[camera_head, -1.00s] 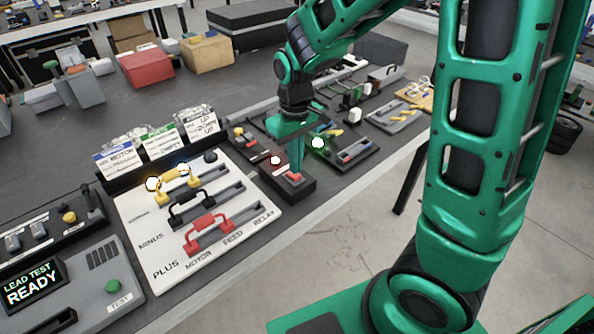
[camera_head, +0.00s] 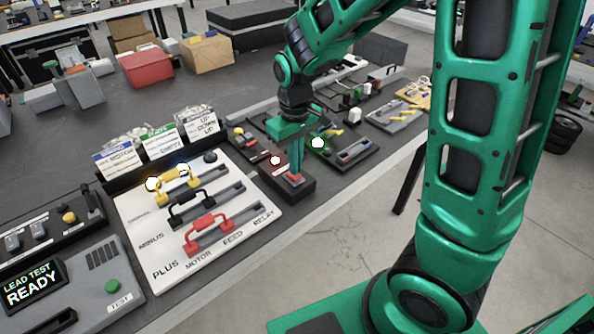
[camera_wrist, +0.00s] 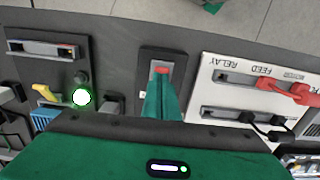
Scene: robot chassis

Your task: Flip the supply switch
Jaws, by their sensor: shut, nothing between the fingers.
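The supply switch is a dark box with a red rocker (camera_head: 294,178) near the table's front edge, just right of the white board. The red part also shows in the wrist view (camera_wrist: 161,70). My gripper (camera_head: 296,172) is shut and empty, pointing down with its fingertips at the red rocker. In the wrist view the green fingers (camera_wrist: 160,85) reach the near end of the red part and cover some of the switch. I cannot tell whether they touch or press it.
The white board (camera_head: 150,270) with yellow, black and red bridge handles lies to the left. A lit green lamp (camera_head: 317,143) and a small red-rimmed lamp (camera_head: 275,160) are close by. A LEAD TEST box (camera_head: 85,285) reads READY.

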